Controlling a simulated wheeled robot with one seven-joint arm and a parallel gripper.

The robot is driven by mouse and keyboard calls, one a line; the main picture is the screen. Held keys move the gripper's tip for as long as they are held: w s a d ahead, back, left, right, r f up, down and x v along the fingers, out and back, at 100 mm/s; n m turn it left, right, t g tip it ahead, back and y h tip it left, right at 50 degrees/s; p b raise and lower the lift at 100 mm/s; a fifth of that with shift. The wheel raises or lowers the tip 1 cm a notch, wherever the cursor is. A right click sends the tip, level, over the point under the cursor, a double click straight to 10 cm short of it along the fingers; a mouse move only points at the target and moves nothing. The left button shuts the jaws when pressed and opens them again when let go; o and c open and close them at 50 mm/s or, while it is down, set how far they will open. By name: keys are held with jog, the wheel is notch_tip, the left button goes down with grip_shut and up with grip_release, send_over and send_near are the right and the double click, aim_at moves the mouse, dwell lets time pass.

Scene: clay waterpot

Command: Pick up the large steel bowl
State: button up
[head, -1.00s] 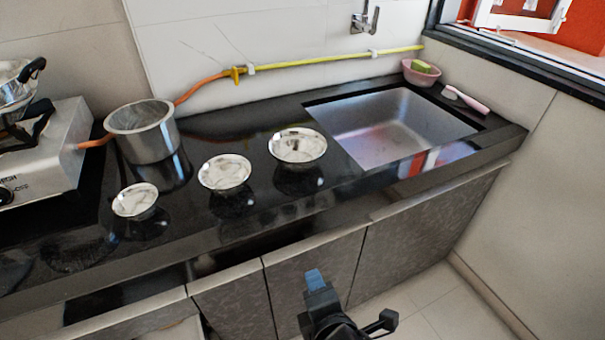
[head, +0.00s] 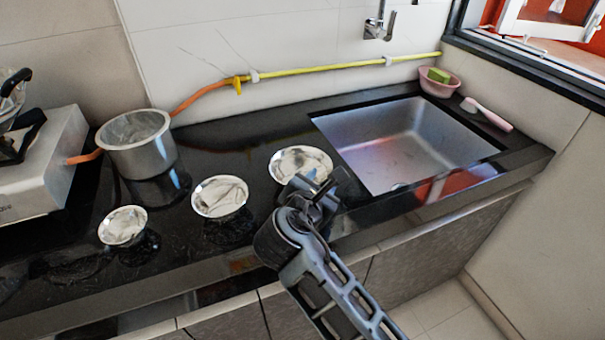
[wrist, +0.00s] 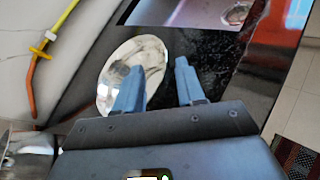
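The large steel bowl (head: 300,160) is the rightmost of three shiny bowls on the black counter, just left of the sink. My gripper (head: 322,187) is at its front right edge in the head view and hides part of its near side. In the wrist view the bowl (wrist: 150,58) lies ahead of my open gripper (wrist: 159,68). The left finger overlaps the bowl and the right finger shows over bare counter beside its rim. Nothing is between the fingers' tips except the rim area seen beyond. I cannot tell whether they touch the bowl.
A medium bowl (head: 219,196) and a small bowl (head: 122,226) stand to the left. A steel pot (head: 137,145) is behind them, near the stove (head: 42,165). The sink (head: 405,140) lies right of the large bowl. A yellow pipe (head: 330,69) runs along the wall.

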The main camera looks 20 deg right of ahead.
aim_at(328, 171)
jog(key=shift+x, duration=1.95)
jog(key=shift+f, duration=0.1)
jog(key=shift+c, duration=0.2)
grip_shut()
